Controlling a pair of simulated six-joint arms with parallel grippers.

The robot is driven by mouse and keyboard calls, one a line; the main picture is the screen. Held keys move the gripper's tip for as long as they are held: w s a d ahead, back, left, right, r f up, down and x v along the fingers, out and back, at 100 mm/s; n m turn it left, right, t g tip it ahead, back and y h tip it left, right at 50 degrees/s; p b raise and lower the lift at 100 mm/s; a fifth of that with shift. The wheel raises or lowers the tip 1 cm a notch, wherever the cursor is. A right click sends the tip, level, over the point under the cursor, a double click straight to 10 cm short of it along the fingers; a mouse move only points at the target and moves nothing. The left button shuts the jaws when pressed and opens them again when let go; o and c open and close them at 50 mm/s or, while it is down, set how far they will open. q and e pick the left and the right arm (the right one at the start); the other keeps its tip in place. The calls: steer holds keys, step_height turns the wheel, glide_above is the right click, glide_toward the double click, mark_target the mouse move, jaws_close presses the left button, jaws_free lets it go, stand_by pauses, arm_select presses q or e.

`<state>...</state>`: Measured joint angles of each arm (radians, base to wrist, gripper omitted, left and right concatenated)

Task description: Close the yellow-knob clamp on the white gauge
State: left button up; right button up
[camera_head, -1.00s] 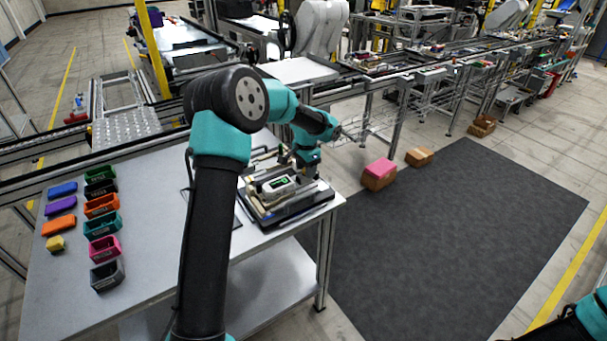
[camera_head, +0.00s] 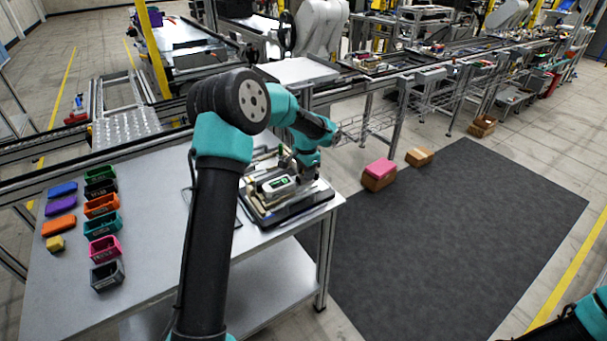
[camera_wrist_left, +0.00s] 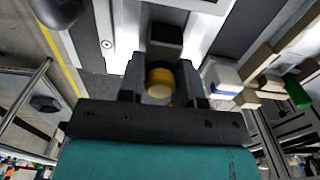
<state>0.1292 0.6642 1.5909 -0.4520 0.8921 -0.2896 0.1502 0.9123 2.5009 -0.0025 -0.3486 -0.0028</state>
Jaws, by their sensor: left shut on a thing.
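The white gauge (camera_head: 279,185) with a green display lies on the dark pallet fixture (camera_head: 290,214) at the right end of the table. In the left wrist view, the yellow knob (camera_wrist_left: 160,82) of the clamp sits between the fingers of my left gripper (camera_wrist_left: 162,78), which is shut on it. A white block with a blue edge (camera_wrist_left: 222,76), probably part of the gauge, shows to the right of the fingers. In the head view my left gripper (camera_head: 302,172) is at the fixture's back right and its fingertips are mostly hidden. My right gripper is out of view.
Small bins (camera_head: 103,225) and coloured blocks (camera_head: 60,226) stand in rows at the table's left. A pink box on a cardboard box (camera_head: 379,173) stands on the floor beyond the table. A conveyor line runs behind. The dark floor mat (camera_head: 450,240) is clear.

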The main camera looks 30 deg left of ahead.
mark_target(299, 177)
arm_select(q)
steer(key=shift+s+a, duration=0.25)
steer(key=shift+s, duration=0.2)
steer(key=shift+s+a, duration=0.3)
steer(key=shift+s, duration=0.4)
steer(key=o, duration=0.7)
steer(key=shift+r, duration=0.1)
steer(key=shift+r, duration=3.9)
